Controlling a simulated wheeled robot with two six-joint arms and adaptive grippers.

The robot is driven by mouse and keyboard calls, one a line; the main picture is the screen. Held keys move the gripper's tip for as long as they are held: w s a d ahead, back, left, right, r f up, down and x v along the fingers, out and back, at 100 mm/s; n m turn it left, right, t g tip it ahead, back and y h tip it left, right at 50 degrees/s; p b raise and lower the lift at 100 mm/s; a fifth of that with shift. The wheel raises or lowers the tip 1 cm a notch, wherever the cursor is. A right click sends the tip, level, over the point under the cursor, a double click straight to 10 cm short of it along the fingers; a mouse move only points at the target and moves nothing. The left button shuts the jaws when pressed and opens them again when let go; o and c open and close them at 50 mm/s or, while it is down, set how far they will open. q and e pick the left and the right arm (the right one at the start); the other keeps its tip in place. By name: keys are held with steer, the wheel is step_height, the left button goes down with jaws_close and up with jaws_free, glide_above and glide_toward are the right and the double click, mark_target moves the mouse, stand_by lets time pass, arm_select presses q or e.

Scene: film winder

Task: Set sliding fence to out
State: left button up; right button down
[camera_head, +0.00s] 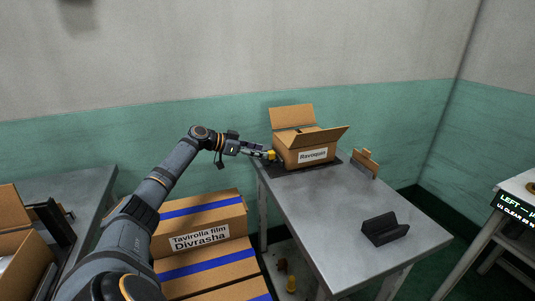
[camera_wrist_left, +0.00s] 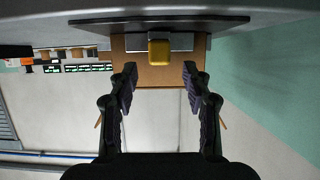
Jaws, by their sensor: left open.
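A yellow knob (camera_head: 271,155) sits at the left end of the table, by the open cardboard box labelled Ravoquis (camera_head: 300,149). In the left wrist view the knob (camera_wrist_left: 159,51) is in front of a pale metal plate (camera_wrist_left: 181,42), against the brown box face. This looks like the sliding fence and its handle, but how far out it stands I cannot tell. My left gripper (camera_wrist_left: 158,82) is open and empty, its two fingers apart on either side of the line to the knob. In the head view the gripper (camera_head: 258,153) is close beside it. My right gripper is out of view.
The grey table (camera_head: 335,200) carries a black V-shaped holder (camera_head: 384,229) and a small wooden stand (camera_head: 365,162). A dark mat (camera_wrist_left: 160,21) lies under the box. Taped cartons (camera_head: 199,222) stand below left. The table's middle is clear.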

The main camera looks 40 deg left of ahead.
mark_target(273, 156)
arm_select(q)
steer(key=x, duration=0.4)
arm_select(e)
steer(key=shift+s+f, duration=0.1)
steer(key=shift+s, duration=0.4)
arm_select(q)
jaws_close()
